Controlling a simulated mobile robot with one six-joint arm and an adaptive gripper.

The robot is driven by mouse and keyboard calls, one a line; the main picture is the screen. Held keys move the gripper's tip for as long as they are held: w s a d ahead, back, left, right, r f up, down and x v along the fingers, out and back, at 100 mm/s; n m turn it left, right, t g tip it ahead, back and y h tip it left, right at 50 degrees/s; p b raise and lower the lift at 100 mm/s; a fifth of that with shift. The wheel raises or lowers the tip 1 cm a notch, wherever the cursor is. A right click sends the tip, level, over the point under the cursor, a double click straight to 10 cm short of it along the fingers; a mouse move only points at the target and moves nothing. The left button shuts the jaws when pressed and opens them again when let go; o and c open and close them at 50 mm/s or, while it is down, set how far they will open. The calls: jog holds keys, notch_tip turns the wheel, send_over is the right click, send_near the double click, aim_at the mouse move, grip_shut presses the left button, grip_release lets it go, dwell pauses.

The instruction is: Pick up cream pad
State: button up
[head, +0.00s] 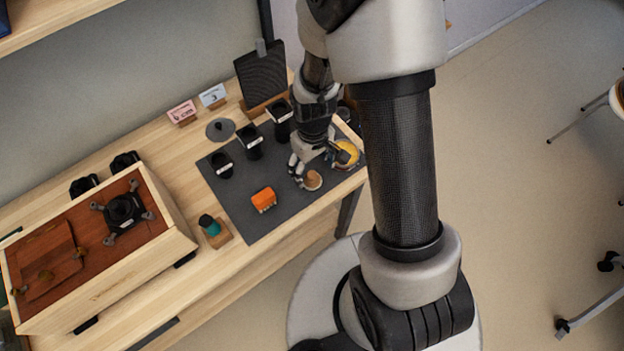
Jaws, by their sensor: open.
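My gripper (316,168) is open and points down over the right part of the dark grey mat (237,205). A small round tan piece with a paler rim (312,180) sits on the mat just below and in front of the fingers. A round yellow piece (347,152) lies just right of the fingers, near the mat's right edge. I cannot tell which, if either, is the cream pad. The gripper hides part of the mat, and whether it touches either piece is unclear.
An orange block (264,199) lies mid-mat. Several black cups, one here (250,142), line the mat's back edge. A black mesh panel (262,76) stands behind. A wooden box (110,255) fills the table's left. The mat's front left is clear.

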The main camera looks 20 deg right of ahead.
aim_at(312, 174)
notch_tip(312, 174, down, 5)
jog(key=shift+w+f+b, duration=0.1)
jog(key=shift+w+b, duration=0.05)
jog(key=shift+b, duration=1)
jog(key=shift+c, duration=0.2)
jog(key=c, duration=1.1)
jog(key=shift+c, duration=0.3)
notch_tip(312, 174, up, 20)
jog(key=p, duration=0.6)
jog(key=shift+p, duration=0.35)
